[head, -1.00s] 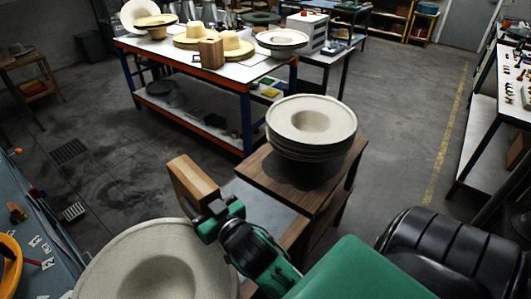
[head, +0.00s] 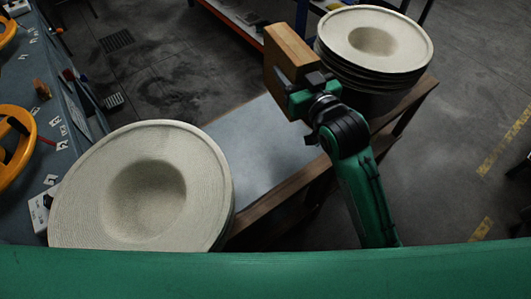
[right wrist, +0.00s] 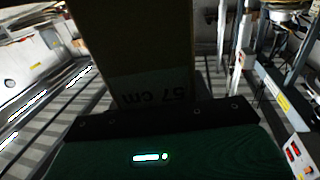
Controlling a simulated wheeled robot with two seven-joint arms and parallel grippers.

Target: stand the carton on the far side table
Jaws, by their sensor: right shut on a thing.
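The carton (head: 290,55) is a brown upright box in the head view. My right gripper (head: 308,98) is shut on its lower part and holds it in front of the near left side of a hat stack (head: 374,42). In the right wrist view the carton (right wrist: 135,55) is a dark panel with "57 cm" printed upside down, filling the upper middle. A wooden side table (head: 408,105) carries the hat stack. A clear grey surface (head: 255,140) lies below and left of the carton. I cannot tell whether the carton touches anything below. My left gripper is out of view.
A large pale hat (head: 145,190) stands in the near left. A blue bench (head: 60,100) with yellow rings runs along the left edge. Open concrete floor (head: 165,65) lies behind, with part of a red-edged table (head: 235,20) at the top.

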